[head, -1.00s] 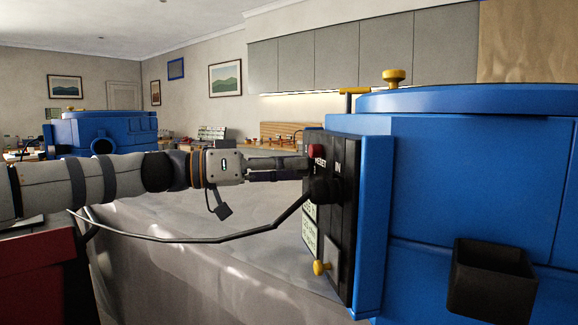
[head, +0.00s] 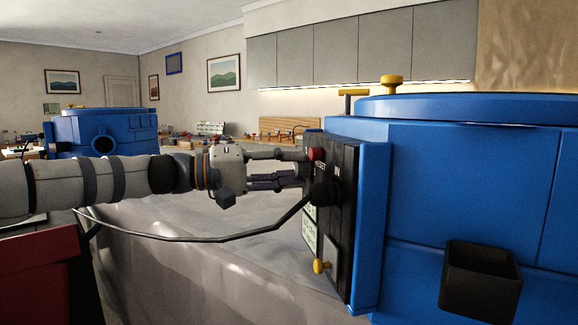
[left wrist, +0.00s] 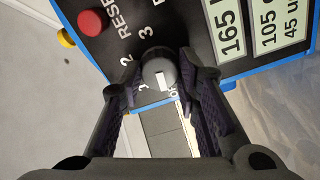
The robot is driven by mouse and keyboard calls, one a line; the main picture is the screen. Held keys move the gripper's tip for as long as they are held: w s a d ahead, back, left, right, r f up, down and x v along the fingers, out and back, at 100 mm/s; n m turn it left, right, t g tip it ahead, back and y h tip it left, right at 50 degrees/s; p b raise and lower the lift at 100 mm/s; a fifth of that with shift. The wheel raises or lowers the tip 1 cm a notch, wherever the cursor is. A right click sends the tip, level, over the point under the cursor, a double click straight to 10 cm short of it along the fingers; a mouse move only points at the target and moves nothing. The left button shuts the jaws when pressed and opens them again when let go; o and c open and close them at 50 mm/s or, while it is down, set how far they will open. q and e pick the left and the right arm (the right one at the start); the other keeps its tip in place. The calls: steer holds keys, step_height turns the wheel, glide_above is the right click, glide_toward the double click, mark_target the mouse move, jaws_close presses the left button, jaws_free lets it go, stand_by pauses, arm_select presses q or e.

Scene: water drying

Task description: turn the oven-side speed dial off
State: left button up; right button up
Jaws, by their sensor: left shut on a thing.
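The speed dial (left wrist: 156,64) is a dark round knob with a white pointer mark, on the black control panel (left wrist: 200,22) of the blue oven (head: 455,180). Digits 1, 2 and 3 run up its left side in the left wrist view. The white mark points down toward the panel's lower edge, close to small, partly hidden lettering. My left gripper (left wrist: 164,84) is shut on the dial, one dark finger on each side. In the head view my left gripper (head: 303,167) reaches the panel face from the left, and the dial is hidden there. My right gripper is not in view.
A black cable (head: 215,239) plugs into the panel below my gripper. A black open box (head: 480,282) hangs on the blue body. Another blue machine (head: 103,135) stands behind.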

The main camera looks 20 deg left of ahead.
arm_select(q)
steer(key=shift+n, duration=0.9)
steer(key=o, duration=1.2)
steer(key=shift+c, duration=0.2)
steer(key=v, duration=1.2)
